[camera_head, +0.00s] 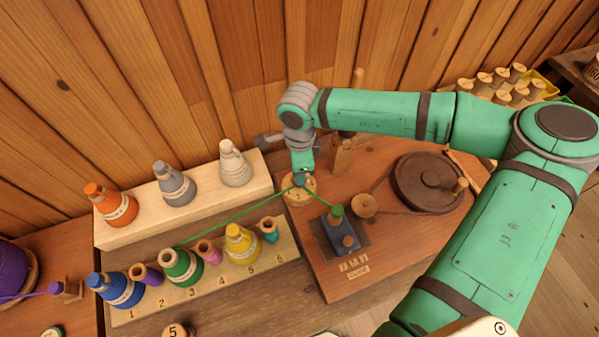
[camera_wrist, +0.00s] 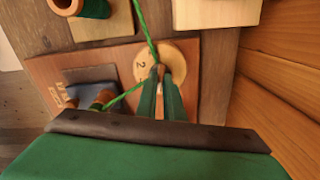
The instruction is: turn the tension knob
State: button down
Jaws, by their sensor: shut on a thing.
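The tension knob (camera_head: 297,196) is a round pale wooden dial on the reddish-brown winder board. In the wrist view, the dial (camera_wrist: 186,52) shows a "2" on its face. My gripper (camera_head: 300,180) points down at it from above. In the wrist view, my gripper's two green fingers (camera_wrist: 162,90) are close together over the dial, shut on its small middle part, which they mostly hide. A green thread (camera_head: 240,213) runs from the green cone (camera_head: 181,267) past the knob to a small green-wound bobbin (camera_head: 337,213) on a dark block.
A numbered rack (camera_head: 215,285) with cones and small spools lies to the left, with a pale shelf (camera_head: 215,207) of three cones behind it. A dark crank wheel (camera_head: 425,180) stands to the right. A wooden post (camera_head: 341,155) rises close behind the gripper. A plank wall closes the back.

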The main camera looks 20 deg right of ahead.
jog(key=c, duration=1.9)
grip_release()
jog(key=shift+o, duration=0.2)
jog(key=shift+r, duration=0.15)
notch_tip(320, 180, up, 11)
jog(key=shift+f, duration=0.2)
